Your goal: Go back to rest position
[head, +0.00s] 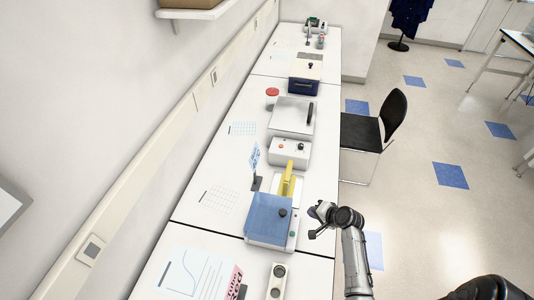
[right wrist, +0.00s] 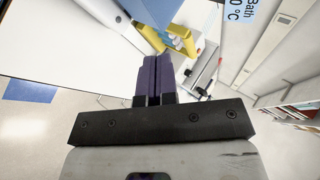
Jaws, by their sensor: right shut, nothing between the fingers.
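My right gripper (head: 317,222) is over the right edge of the bench, beside the blue-lidded device (head: 266,218) in the head view. In the right wrist view its two dark fingers (right wrist: 153,78) are together with nothing between them. A yellow rack (head: 288,180) stands at the far side of the blue-lidded device. It also shows in the right wrist view (right wrist: 182,42), beyond the fingertips and apart from them. My left gripper is in neither view.
The long white bench (head: 218,160) runs along the left wall and holds several devices. A black chair (head: 375,130) stands to its right. A shelf (head: 190,12) juts from the wall. The floor (head: 410,200) right of my arm is open.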

